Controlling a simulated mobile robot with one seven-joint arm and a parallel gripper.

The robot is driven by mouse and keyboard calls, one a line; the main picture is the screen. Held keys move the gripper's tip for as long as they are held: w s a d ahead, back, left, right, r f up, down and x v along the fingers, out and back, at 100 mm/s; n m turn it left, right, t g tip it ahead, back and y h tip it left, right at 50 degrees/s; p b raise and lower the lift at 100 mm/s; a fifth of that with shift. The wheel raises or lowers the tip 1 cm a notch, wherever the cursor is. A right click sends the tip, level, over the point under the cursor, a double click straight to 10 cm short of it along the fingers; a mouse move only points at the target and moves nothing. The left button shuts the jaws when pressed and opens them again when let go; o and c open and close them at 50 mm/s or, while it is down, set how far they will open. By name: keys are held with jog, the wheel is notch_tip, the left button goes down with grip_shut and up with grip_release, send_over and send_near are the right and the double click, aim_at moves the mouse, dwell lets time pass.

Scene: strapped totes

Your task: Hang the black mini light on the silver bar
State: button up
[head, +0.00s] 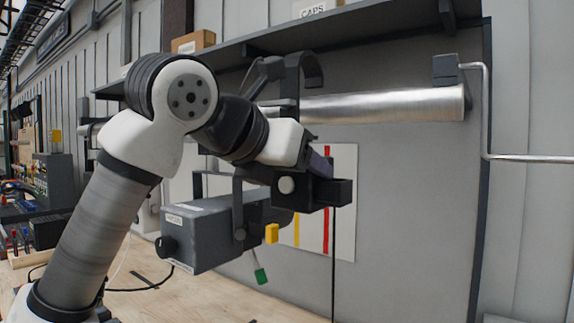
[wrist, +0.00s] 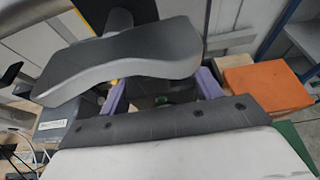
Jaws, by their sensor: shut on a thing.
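The mini light (head: 215,232) is a dark grey box with a side knob and a white label, hanging in a yoke below my arm in the head view. Its black hook clamp (head: 313,68) rises at the height of the silver bar (head: 385,105). My arm covers part of the clamp and bar, so I cannot tell whether the hook sits over the bar or in front of it. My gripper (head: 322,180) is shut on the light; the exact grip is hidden. In the wrist view its purple fingers (wrist: 160,92) are below the large curved dark hook (wrist: 125,62).
A dark shelf (head: 390,25) runs just above the bar, with boxes on it. A bent metal rod (head: 520,158) is at right. A wooden bench (head: 200,297) lies below. A black cable (head: 150,288) trails left from the light. An orange box (wrist: 262,90) shows in the wrist view.

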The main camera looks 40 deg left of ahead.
jog(key=b+x, duration=0.2)
jog(key=x, duration=0.6)
jog(key=shift+s+f, duration=0.25)
jog(key=shift+f, duration=0.15)
dwell(0.6)
jog(key=o, duration=1.6)
jog(key=shift+o, duration=0.9)
jog(key=b+v, duration=0.3)
jog(key=v, duration=1)
jog(key=shift+s, duration=0.35)
jog(key=shift+s, duration=0.1)
